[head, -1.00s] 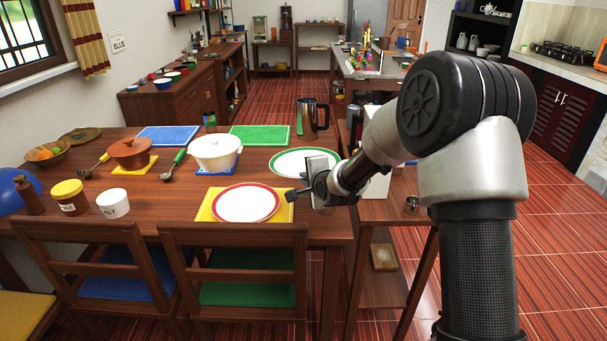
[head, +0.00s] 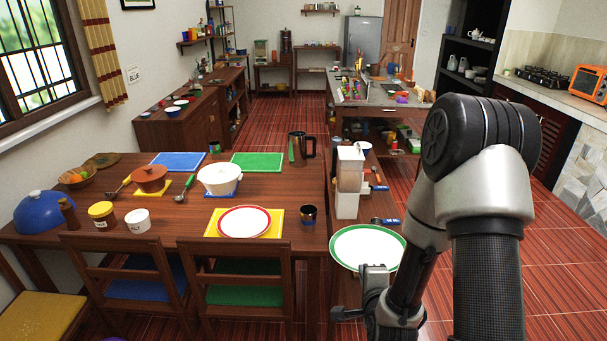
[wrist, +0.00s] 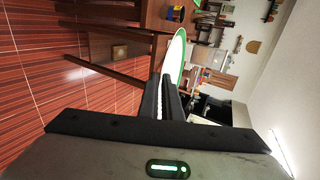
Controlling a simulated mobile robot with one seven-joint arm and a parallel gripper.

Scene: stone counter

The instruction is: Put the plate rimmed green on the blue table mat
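The green-rimmed white plate (head: 367,246) is held roughly level at the right, beyond the main table's right edge and in front of a narrow side table. My gripper (head: 374,272) is shut on its near edge. In the wrist view, the plate (wrist: 176,62) shows nearly edge-on at the tips of my gripper (wrist: 168,82). The blue table mat (head: 178,161) lies flat and bare at the far left part of the main table, away from my gripper.
A green mat (head: 257,162) lies right of the blue one. A white pot (head: 220,178), brown pot (head: 150,178) and ladles stand in front. A red-rimmed plate (head: 244,221) sits on a yellow mat (head: 276,225). A tall metal mug (head: 300,147) and a blender-like appliance (head: 349,182) stand nearby.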

